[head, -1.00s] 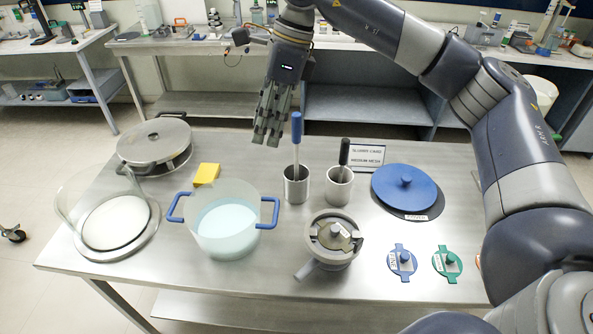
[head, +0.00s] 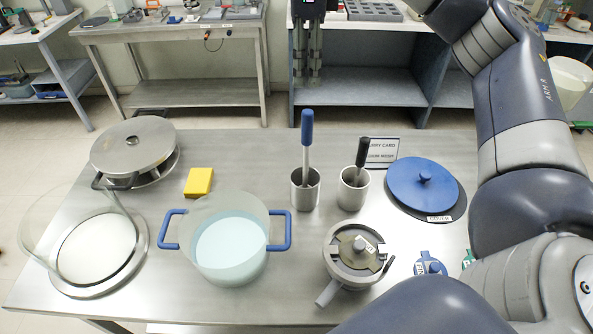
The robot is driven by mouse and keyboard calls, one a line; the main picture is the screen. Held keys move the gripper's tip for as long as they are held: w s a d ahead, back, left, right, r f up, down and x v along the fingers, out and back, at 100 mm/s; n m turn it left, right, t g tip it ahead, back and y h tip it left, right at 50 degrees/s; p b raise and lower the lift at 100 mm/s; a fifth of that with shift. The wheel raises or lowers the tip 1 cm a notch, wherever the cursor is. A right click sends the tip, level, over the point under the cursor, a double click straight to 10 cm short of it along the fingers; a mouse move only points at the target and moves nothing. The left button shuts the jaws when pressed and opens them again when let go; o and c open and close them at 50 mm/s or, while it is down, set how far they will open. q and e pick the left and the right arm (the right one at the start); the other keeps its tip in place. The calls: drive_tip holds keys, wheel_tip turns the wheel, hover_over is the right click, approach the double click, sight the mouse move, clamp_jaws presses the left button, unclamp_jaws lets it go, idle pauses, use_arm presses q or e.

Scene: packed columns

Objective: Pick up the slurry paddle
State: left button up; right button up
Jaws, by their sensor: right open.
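Two long-handled tools stand in metal cups on the steel table; I cannot tell by looks alone which is the slurry paddle. One has a blue handle (head: 307,128) and stands nearly upright in the left cup (head: 305,195). The other has a black handle (head: 363,152) and leans slightly in the right cup (head: 353,192). The lower ends of both are hidden in the cups. My right gripper (head: 307,74) is open and empty, fingers pointing down, above the blue handle in the picture and apart from it. My left gripper is out of view.
A glass pot (head: 228,262) with blue handles and pale liquid stands in front of the cups, a yellow block (head: 199,182) behind it. A grey lidded vessel (head: 356,262) is at front centre, a blue lid (head: 423,184) at right, a card (head: 382,150) behind.

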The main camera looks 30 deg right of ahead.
drive_tip(key=b, duration=0.4)
hover_over(305, 112)
wheel_tip(305, 112, down, 5)
drive_tip(key=shift+s+r, duration=0.15)
drive_tip(key=shift+w+a+f+b, duration=0.1)
drive_tip(key=shift+w+f+b, duration=0.1)
drive_tip(key=shift+f+b, duration=0.6)
drive_tip(key=shift+f, duration=0.2)
wheel_tip(305, 112, down, 4)
drive_tip(key=shift+s+f+p, duration=0.1)
drive_tip(key=shift+f+p, duration=0.05)
drive_tip(key=shift+p, duration=0.3)
drive_tip(key=shift+d+f, duration=0.2)
drive_tip(key=shift+f, duration=0.35)
drive_tip(key=f, duration=0.1)
drive_tip(key=f+p, duration=0.2)
drive_tip(key=shift+d+f, duration=0.25)
drive_tip(key=shift+f, duration=0.7)
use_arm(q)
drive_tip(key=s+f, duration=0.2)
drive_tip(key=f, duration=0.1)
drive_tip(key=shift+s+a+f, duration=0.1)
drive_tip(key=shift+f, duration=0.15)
use_arm(e)
clamp_jaws()
